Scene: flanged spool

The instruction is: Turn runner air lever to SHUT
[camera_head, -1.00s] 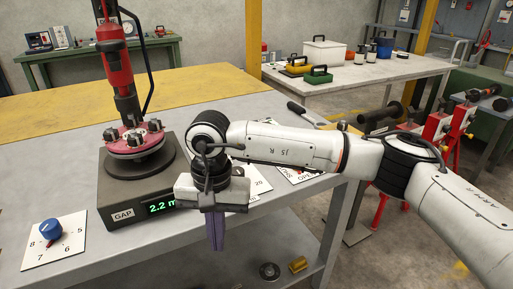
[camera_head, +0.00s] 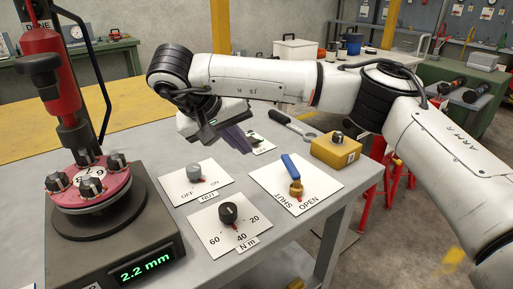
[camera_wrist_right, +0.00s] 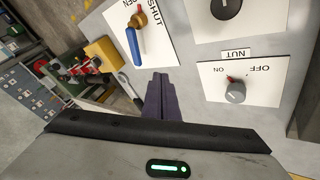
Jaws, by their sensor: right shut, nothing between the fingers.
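The air lever (camera_head: 291,172) has a blue handle on a brass body, mounted on a white plate (camera_head: 322,186) marked SHUT and OPEN. Its blue handle points up and slightly left, away from the lettering, and a small red mark at its base is nearest OPEN. The lever also shows in the right wrist view (camera_wrist_right: 134,44). My right gripper (camera_head: 240,143) has purple fingers, shut and empty, above the table behind and left of the lever. In the right wrist view its fingers (camera_wrist_right: 161,82) are together, apart from the lever. My left gripper is out of view.
A NUT switch (camera_head: 194,173) and a black N m dial (camera_head: 229,213) sit left of the lever. A yellow box (camera_head: 336,150) and a wrench (camera_head: 290,124) lie behind it. The spool fixture on its GAP display base (camera_head: 120,250) stands at the left.

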